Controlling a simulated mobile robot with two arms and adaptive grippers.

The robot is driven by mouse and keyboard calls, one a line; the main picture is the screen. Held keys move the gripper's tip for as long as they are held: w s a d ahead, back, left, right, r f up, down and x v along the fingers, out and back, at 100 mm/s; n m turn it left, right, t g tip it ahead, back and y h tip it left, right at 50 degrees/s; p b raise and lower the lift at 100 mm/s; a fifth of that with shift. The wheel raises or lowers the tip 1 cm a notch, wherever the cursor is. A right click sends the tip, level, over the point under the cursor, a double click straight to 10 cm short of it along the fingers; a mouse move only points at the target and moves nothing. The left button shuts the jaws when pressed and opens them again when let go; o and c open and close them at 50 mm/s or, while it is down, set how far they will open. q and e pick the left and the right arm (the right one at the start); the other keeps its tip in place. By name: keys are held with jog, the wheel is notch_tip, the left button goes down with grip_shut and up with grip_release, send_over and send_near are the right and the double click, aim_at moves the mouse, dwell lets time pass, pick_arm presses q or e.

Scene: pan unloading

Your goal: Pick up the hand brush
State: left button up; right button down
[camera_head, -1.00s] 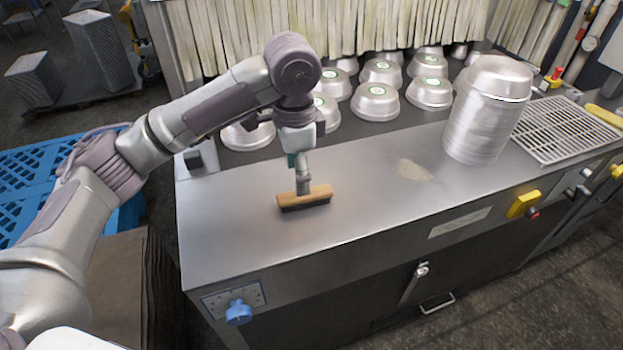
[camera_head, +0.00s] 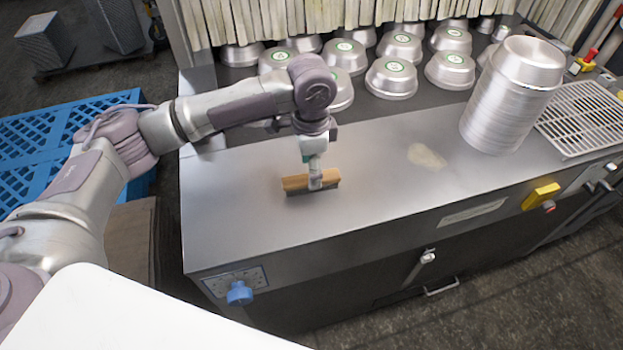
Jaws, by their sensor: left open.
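The hand brush (camera_head: 296,184) has a tan wooden back and dark bristles. It lies bristles down on the steel worktop (camera_head: 235,215), left of its middle. My left gripper (camera_head: 316,183) points down at the brush, at the right part of its wooden back. It is open, and its fingers overlap the brush in this view. I cannot tell whether they touch it. My right gripper is not in view.
A tall stack of metal pans (camera_head: 510,95) stands at the right beside a metal grate (camera_head: 585,120). Several upturned pans (camera_head: 391,78) sit behind the worktop under a strip curtain (camera_head: 340,18). A pale patch (camera_head: 427,156) marks the worktop. The worktop around the brush is clear.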

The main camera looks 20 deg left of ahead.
pick_arm(q)
notch_tip(320, 180, down, 3)
jog(key=shift+w+f+p, duration=0.1)
jog(key=shift+f+p, duration=0.1)
jog(key=shift+p, duration=0.15)
jog(key=shift+f, duration=0.2)
grip_shut()
